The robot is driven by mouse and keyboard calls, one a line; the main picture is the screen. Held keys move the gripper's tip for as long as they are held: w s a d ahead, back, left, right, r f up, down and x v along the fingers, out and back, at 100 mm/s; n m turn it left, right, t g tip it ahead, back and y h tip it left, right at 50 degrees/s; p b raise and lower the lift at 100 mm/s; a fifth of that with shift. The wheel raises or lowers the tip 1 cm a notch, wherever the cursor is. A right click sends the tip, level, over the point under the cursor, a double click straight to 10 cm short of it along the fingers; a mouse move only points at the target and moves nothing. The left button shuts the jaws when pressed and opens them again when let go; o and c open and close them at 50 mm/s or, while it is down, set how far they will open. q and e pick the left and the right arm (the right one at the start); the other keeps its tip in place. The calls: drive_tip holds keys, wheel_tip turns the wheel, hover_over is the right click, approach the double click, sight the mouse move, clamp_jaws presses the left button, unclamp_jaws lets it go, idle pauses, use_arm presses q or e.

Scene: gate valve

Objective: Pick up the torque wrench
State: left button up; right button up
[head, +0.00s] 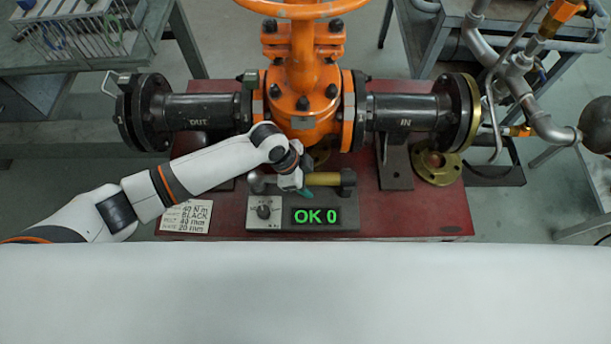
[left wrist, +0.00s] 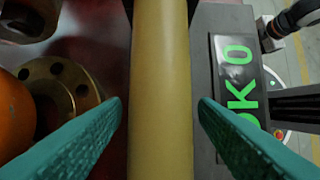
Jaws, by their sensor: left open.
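The torque wrench (head: 325,179) lies sideways behind the small display box at the front of the red bench. Its yellow shaft shows to the right of my gripper; part of the wrench is hidden behind that gripper. My left gripper (head: 301,190) is over the wrench, with teal fingers pointing down. In the left wrist view, the yellow shaft (left wrist: 161,100) runs between the open fingers of my left gripper (left wrist: 160,118), with a gap visible on each side. My right gripper does not show in the head view.
The display box (head: 305,214) reads "OK 0" and sits close in front of the wrench. The orange gate valve (head: 300,95) with black pipes stands behind. A label plate (head: 186,217) lies left, and a brass flange (head: 437,172) right. The bench's front right is clear.

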use_arm(q)
drive_tip(key=shift+c, duration=0.3)
clamp_jaws()
drive_tip(key=shift+w+r, duration=0.1)
drive_tip(key=shift+r, duration=0.05)
